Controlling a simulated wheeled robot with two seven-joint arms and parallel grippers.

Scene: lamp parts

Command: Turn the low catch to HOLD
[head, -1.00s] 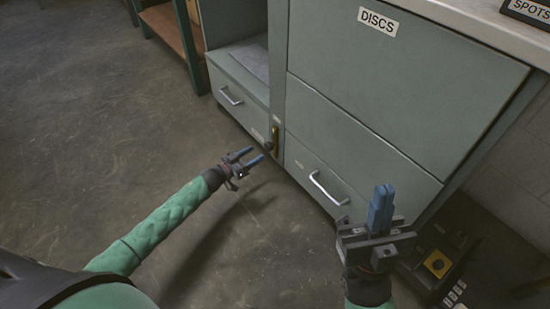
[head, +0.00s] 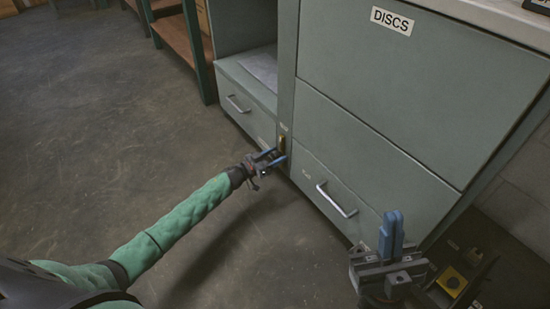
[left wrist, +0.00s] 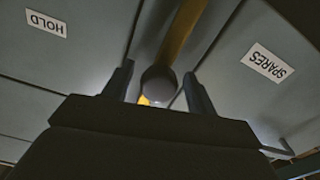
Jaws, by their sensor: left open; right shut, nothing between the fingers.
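The low catch is a brass-coloured bar (head: 282,144) on the upright between the two lower drawers. In the left wrist view its bar (left wrist: 180,30) runs up from a dark round knob (left wrist: 158,84). My left gripper (head: 271,158) is at the catch; its open blue fingers (left wrist: 158,88) stand either side of the knob, and I cannot tell whether they touch it. A HOLD label (left wrist: 46,24) is at the upper left of the left wrist view, and a SPARES label (left wrist: 267,62) is at the right; both read upside down. My right gripper (head: 393,232) is shut and empty, fingers pointing up.
The grey-green cabinet has a large DISCS panel (head: 400,65). A drawer handle (head: 336,200) sticks out right of the catch, another handle (head: 238,104) left of it. A dark box with a yellow patch (head: 452,282) stands at lower right. The floor (head: 110,140) at left is clear.

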